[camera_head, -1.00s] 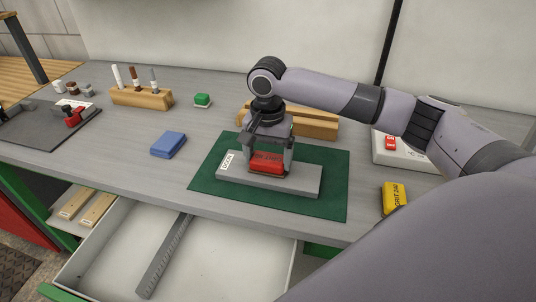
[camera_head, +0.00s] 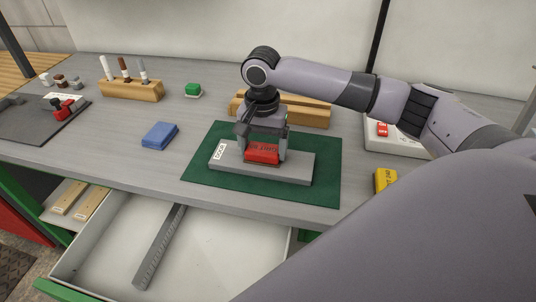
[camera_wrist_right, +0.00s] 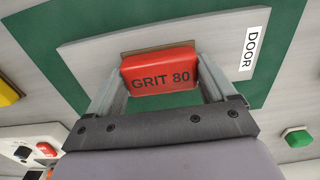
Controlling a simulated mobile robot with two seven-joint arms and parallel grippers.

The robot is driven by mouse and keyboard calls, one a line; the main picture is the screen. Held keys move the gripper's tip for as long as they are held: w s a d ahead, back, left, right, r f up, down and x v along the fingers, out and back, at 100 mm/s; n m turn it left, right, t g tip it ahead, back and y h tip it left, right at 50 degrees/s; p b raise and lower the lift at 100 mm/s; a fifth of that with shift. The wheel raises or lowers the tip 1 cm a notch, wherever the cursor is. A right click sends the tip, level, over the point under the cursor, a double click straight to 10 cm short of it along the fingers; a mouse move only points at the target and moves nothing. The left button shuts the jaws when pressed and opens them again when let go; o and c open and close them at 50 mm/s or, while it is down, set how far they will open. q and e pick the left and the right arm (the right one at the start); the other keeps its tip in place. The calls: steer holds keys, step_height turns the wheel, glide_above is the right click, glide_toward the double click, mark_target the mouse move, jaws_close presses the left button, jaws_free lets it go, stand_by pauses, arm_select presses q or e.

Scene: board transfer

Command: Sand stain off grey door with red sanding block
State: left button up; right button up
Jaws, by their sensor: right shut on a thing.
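The grey door (camera_head: 300,168), a flat board with a "DOOR" label at its left end, lies on a dark green mat (camera_head: 325,193). My left gripper is out of view.
A blue block (camera_head: 160,135) lies left of the mat. A yellow block (camera_head: 385,180) lies to the right, near my arm. A wooden holder (camera_head: 131,90) and a green block (camera_head: 193,90) stand behind. An open drawer (camera_head: 220,265) is in front.

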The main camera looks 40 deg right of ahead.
steer(key=shift+s+d, duration=1.4)
steer(key=shift+s, duration=0.25)
steer(key=shift+w+a, duration=1.6)
steer(key=shift+w, duration=0.3)
steer(key=shift+s+d+f, duration=0.1)
steer(key=shift+s+d, duration=0.95)
steer(key=shift+s, duration=0.2)
steer(key=shift+s+d, duration=0.55)
steer(key=shift+s, duration=0.1)
steer(key=shift+w+a, duration=1.6)
steer(key=shift+w, duration=0.3)
steer(key=shift+r, duration=3.65)
steer(key=shift+f, duration=0.1)
